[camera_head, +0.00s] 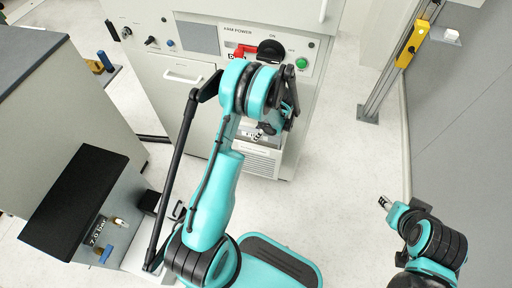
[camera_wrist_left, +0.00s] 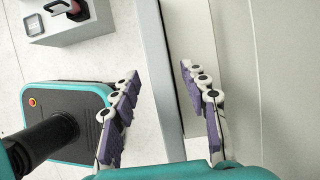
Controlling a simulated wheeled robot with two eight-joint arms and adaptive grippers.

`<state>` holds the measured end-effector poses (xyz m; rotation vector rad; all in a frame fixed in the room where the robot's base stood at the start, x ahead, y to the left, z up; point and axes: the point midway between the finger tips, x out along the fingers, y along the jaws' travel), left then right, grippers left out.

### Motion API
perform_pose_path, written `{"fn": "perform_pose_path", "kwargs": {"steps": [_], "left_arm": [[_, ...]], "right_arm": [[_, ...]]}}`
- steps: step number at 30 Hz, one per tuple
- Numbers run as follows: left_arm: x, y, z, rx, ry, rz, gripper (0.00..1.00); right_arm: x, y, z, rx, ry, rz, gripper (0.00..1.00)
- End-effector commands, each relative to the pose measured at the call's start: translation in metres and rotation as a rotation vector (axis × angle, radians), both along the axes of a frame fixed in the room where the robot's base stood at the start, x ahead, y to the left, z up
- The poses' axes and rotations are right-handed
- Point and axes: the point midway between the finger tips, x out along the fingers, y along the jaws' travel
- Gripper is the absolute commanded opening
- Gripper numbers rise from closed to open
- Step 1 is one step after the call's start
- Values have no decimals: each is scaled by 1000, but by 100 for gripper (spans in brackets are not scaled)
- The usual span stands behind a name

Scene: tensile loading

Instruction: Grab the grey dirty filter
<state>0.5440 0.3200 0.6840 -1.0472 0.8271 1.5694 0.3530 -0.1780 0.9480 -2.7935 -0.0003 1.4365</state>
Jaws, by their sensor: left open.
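I cannot make out the grey dirty filter for certain in either view. A louvred light panel (camera_head: 262,160) shows low on the cabinet front, just below my left gripper (camera_head: 262,131). The forearm and wrist partly hide that gripper in the head view. In the left wrist view my left gripper (camera_wrist_left: 165,95) is open, with its purple-padded fingers apart and nothing between them. A pale panel edge lies behind the fingers. My right gripper (camera_head: 385,203) is at the lower right over bare floor; its fingers are too small to read.
A grey cabinet (camera_head: 185,100) with a red switch (camera_head: 245,51) and a green button (camera_head: 302,62) stands ahead. A bench with a black top (camera_head: 75,200) is at left. A yellow-headed post (camera_head: 412,42) stands at right. The floor at centre right is clear.

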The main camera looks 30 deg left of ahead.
Motion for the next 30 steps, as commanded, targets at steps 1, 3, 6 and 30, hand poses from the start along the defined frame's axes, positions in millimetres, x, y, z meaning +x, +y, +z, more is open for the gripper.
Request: {"fn": "perform_pose_path", "kwargs": {"steps": [1,3,6,30], "left_arm": [[0,3,-13,0,0,1,45],[0,7,-24,0,0,2,45],[-1,12,-33,0,0,1,45],[-1,12,-38,0,-1,1,45]], "right_arm": [[0,0,-11,0,0,0,40],[0,0,-17,0,0,0,40],[0,0,-21,0,0,0,40],[0,0,-19,0,0,0,40]]}}
